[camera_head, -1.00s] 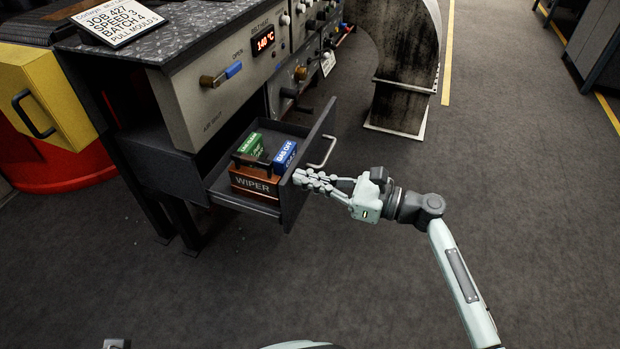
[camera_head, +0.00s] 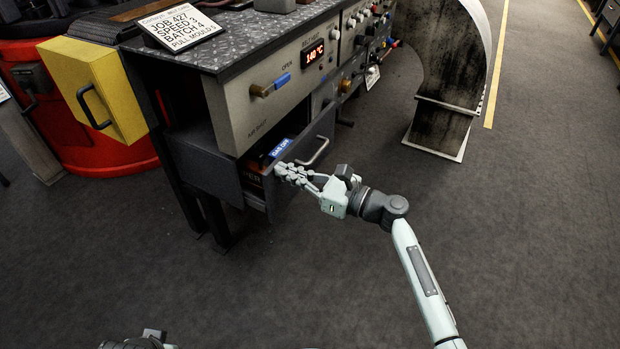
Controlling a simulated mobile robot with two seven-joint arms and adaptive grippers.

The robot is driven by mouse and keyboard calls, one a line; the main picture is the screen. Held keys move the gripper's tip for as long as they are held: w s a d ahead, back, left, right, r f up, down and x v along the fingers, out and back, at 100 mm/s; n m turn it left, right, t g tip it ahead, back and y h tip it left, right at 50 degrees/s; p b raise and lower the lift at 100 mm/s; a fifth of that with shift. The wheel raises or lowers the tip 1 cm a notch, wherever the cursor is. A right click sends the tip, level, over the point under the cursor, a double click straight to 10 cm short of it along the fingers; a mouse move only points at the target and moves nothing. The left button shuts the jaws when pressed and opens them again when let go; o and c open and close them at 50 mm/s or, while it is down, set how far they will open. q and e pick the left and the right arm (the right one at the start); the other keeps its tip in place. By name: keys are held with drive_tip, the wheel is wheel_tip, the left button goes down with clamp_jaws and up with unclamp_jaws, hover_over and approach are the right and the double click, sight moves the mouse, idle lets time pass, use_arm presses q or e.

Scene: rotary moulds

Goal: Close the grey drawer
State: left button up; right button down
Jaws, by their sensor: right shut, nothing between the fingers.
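The grey drawer (camera_head: 318,133) is a dark grey drawer under the control panel of the bench, with a bar handle (camera_head: 318,155) on its front. Inside, a blue "GAS OFF" block (camera_head: 281,148) and part of a brown box (camera_head: 254,179) show; the rest is hidden under the panel. My right gripper (camera_head: 282,172) is shut and empty, its fingertips at the drawer front beside the handle. They appear to touch the front. My left gripper's fingers are not visible.
The bench (camera_head: 235,50) carries a white job sign (camera_head: 181,27) on top and knobs on its panel. A yellow box with a handle (camera_head: 95,90) and a red drum (camera_head: 100,150) stand left. A dark curved duct (camera_head: 447,75) stands right. The floor right of my arm is clear.

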sight(271, 166)
drive_tip(key=x, duration=0.6)
drive_tip(key=shift+b, duration=0.3)
drive_tip(key=shift+w+a, duration=0.35)
drive_tip(key=shift+a, duration=0.15)
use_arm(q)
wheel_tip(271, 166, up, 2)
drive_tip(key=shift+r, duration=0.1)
use_arm(e)
drive_tip(key=shift+w+a, duration=0.1)
drive_tip(key=shift+a, duration=0.05)
drive_tip(key=shift+r, duration=0.15)
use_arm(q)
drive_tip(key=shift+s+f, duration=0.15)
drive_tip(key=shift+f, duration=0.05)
